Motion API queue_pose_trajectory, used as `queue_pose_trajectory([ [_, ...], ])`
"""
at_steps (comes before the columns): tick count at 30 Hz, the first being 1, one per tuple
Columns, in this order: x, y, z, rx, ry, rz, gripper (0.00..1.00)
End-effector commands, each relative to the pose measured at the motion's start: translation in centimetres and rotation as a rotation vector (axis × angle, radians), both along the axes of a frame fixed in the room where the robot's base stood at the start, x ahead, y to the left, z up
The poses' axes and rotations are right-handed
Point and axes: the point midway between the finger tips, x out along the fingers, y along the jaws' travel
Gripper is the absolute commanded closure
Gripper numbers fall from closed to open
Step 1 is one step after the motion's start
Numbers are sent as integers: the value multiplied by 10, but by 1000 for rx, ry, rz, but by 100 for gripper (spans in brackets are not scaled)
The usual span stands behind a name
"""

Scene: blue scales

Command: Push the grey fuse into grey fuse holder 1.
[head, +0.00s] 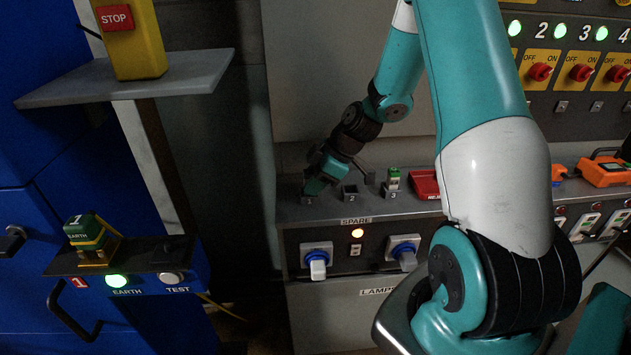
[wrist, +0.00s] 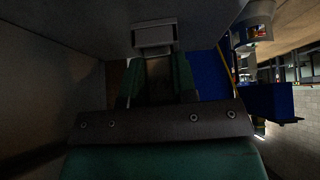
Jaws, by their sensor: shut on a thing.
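My gripper (head: 316,186) points down at the bench by the label 1, at the left of a row of fuse holders. In the wrist view its two dark green fingers (wrist: 158,80) are shut on the grey fuse (wrist: 158,72), which shows only dimly between them. A light grey box, grey fuse holder 1 (wrist: 154,38), stands right at the fingertips. In the head view this holder (head: 308,200) is mostly hidden by the gripper. How deep the fuse sits in it cannot be told.
Holder 2 (head: 350,194) is beside the gripper and looks empty. Holder 3 (head: 391,187) carries a green-topped fuse. A blue cabinet (head: 30,240) with shelves stands left.

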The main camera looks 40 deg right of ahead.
Motion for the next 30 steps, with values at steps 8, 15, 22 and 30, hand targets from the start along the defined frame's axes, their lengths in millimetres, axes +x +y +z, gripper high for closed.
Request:
queue_pose_trajectory([
  [8, -6, 1, -26, -4, 51, -1, 51],
  [15, -5, 2, -28, -4, 54, 3, 44],
  [22, -5, 2, -29, -4, 56, 4, 44],
  [30, -15, -11, -2, -5, 44, -1, 44],
])
